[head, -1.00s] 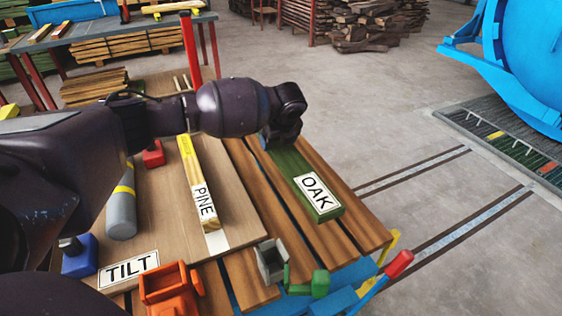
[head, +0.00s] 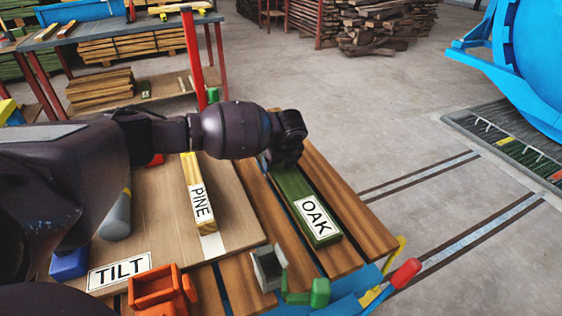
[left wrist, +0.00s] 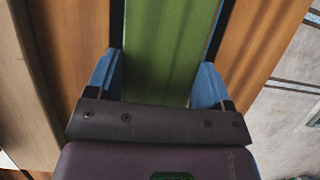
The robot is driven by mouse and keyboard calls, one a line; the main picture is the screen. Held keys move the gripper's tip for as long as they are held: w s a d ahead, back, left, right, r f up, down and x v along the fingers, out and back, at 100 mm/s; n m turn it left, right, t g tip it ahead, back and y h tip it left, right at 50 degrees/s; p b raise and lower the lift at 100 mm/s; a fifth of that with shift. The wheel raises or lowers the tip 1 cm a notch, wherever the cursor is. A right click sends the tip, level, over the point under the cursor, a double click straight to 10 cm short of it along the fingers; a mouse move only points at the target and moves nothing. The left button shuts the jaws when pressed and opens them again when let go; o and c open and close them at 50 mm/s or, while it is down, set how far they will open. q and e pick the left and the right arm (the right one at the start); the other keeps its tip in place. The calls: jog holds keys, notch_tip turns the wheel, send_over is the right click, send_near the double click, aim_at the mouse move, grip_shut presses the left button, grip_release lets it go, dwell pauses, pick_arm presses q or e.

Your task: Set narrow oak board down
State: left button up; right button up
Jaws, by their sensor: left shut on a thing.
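The narrow oak board (head: 294,187) is green with a white OAK label at its near end. It lies along the brown wooden slats (head: 346,205), at or just above them; I cannot tell if it touches. My left gripper is shut on the board's far part, and in the head view its wrist hides that part. In the left wrist view the two blue fingers of my left gripper (left wrist: 157,78) stand on either side of the green board (left wrist: 165,35). My right gripper is not in view.
Left of the oak board, a yellow-topped PINE board (head: 193,170) lies on a wide panel (head: 236,222) with a TILT label (head: 118,272). A grey clamp (head: 268,268), a green one (head: 310,292) and an orange one (head: 160,288) line the near edge. Bare slats flank the oak board.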

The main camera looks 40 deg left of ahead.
pick_arm(q)
jog(key=shift+r, duration=0.1)
jog(key=o, duration=1.4)
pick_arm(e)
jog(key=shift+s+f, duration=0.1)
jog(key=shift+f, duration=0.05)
pick_arm(q)
jog(key=p+v, duration=0.1)
jog(key=v, duration=0.3)
jog(key=shift+w+r, duration=0.1)
jog(key=shift+r, duration=0.2)
jog(key=p+v, duration=0.3)
jog(key=v, duration=0.4)
jog(key=shift+s+d, duration=0.2)
jog(key=shift+s, duration=0.05)
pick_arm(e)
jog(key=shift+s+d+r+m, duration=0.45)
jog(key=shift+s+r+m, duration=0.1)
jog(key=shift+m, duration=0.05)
pick_arm(q)
jog(key=shift+r, duration=0.15)
